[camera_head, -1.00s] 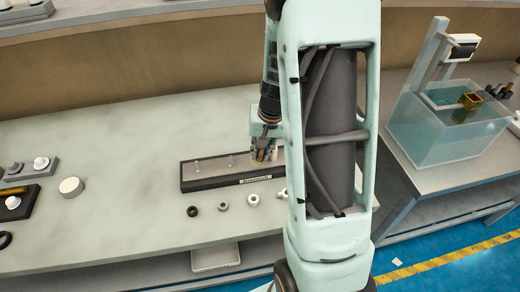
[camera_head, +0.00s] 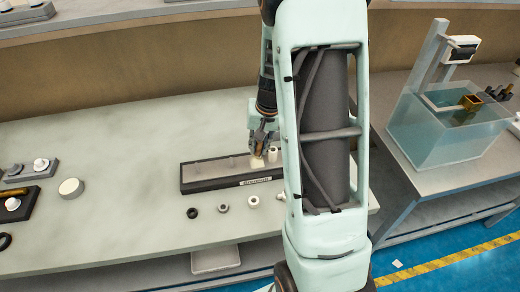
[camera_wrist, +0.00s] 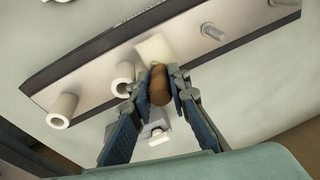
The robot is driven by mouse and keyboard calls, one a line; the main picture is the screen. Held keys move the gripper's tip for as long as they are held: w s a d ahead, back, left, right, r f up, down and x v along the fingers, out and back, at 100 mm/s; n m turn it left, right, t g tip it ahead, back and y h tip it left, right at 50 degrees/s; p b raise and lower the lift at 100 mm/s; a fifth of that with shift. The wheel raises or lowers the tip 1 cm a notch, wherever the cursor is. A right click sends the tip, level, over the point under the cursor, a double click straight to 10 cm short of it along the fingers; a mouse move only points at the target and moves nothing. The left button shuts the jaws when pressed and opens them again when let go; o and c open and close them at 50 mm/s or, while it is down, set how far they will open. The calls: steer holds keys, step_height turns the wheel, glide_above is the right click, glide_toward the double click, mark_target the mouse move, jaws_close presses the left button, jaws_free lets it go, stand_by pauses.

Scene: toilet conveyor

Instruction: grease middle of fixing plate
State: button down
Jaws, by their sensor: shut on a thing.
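The fixing plate (camera_head: 215,170) is a long grey plate with a dark, labelled front edge, lying on the pale table. Pegs stand along its left part, and a white cylinder (camera_head: 273,154) stands toward its right. The wrist view shows the plate (camera_wrist: 180,42) with bare pegs at the right and two white hollow cylinders at the left. My gripper (camera_head: 261,148) is shut on a brush with a brown handle (camera_wrist: 160,86) and a cream tip (camera_wrist: 153,47). The tip is at the plate surface between the pegs and cylinders; I cannot tell whether it touches.
A black ring (camera_head: 192,212), a grey ring (camera_head: 224,208) and a white ring (camera_head: 253,201) lie in front of the plate. A white disc (camera_head: 71,187) and holders are at the left. A clear water tank (camera_head: 447,130) stands right. The table's left-middle is free.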

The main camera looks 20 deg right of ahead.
steer(key=shift+s+a+f+b, duration=0.1)
steer(key=shift+s+b, duration=0.1)
steer(key=shift+s, duration=0.4)
steer(key=shift+s+a+b, duration=0.15)
steer(key=shift+s+b, duration=0.1)
steer(key=shift+s, duration=0.35)
steer(key=shift+s+a+f+b, duration=0.1)
steer(key=shift+s+b, duration=0.1)
steer(key=shift+s, duration=0.4)
steer(key=shift+w+d, duration=0.2)
steer(key=shift+w, duration=0.75)
steer(key=shift+w+d, duration=0.2)
steer(key=shift+w, duration=0.7)
steer(key=shift+s+a+b, duration=0.2)
steer(key=shift+s+b, duration=0.05)
steer(key=shift+s, duration=0.7)
steer(key=shift+s+a+b, duration=0.2)
steer(key=shift+s+b, duration=0.05)
steer(key=shift+s, duration=0.65)
steer(key=shift+w+d, duration=0.2)
steer(key=shift+w, duration=0.75)
steer(key=shift+w+d, duration=0.15)
steer(key=shift+w, duration=0.75)
steer(key=c, duration=2.3)
jaws_free()
steer(key=shift+c, duration=0.2)
jaws_close()
steer(key=shift+r, duration=0.1)
